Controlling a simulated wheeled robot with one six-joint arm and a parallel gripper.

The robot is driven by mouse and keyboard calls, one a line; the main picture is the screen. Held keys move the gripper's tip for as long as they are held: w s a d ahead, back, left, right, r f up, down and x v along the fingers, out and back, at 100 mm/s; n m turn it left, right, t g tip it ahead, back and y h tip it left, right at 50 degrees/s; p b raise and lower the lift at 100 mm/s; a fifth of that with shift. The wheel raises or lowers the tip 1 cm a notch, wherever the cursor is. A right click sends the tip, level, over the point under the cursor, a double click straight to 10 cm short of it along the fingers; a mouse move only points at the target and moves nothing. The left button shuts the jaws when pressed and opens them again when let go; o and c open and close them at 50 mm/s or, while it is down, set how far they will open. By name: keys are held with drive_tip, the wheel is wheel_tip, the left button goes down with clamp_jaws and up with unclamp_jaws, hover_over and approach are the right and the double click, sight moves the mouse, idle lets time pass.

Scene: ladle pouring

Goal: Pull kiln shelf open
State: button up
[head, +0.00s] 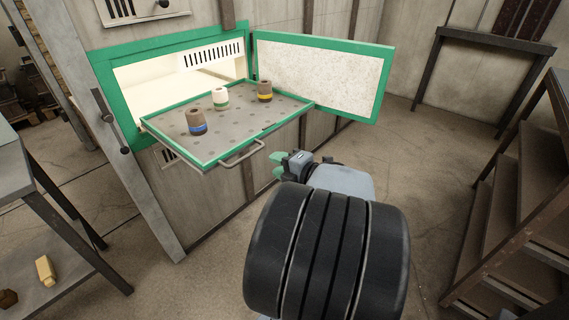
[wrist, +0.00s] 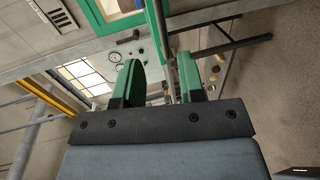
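The kiln shelf (head: 232,128) is a grey perforated tray with a green rim. It stands well out of the green-framed kiln opening (head: 120,92) in the head view. Its bar handle (head: 242,153) is on the front edge. My gripper (head: 279,166) is to the right of the handle and apart from it. The green fingers also show in the wrist view (wrist: 160,82), spread with a gap between them and nothing clearly held.
The kiln door (head: 320,78) is swung open to the right of the shelf. A dark table (head: 490,45) stands at the back right and a stepped rack (head: 515,190) at the right. Another table (head: 45,190) is at the left. The floor right of the kiln is clear.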

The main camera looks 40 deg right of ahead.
drive_tip(key=shift+v, duration=0.85)
drive_tip(key=w+a+r+m+g+h+p, duration=0.1)
drive_tip(key=w+r+m+g+h+p, duration=0.1)
drive_tip(key=w+r+m+h+p, duration=0.3)
drive_tip(key=w+r+m+g+h+p, duration=0.1)
drive_tip(key=r+m+h+p, duration=0.1)
drive_tip(key=r+m+p, duration=0.5)
drive_tip(key=s+a+r+m+g+y+p, duration=0.1)
drive_tip(key=s+a+m+g+y+p, duration=0.1)
drive_tip(key=a, duration=0.7)
drive_tip(key=s+a+r+m+g+y+p, duration=0.2)
drive_tip(key=s+a+m+g+p, duration=0.3)
drive_tip(key=a, duration=0.5)
drive_tip(key=shift+s+g+y+p, duration=0.65)
drive_tip(key=shift+s+g+y, duration=0.15)
drive_tip(key=shift+s+g, duration=0.15)
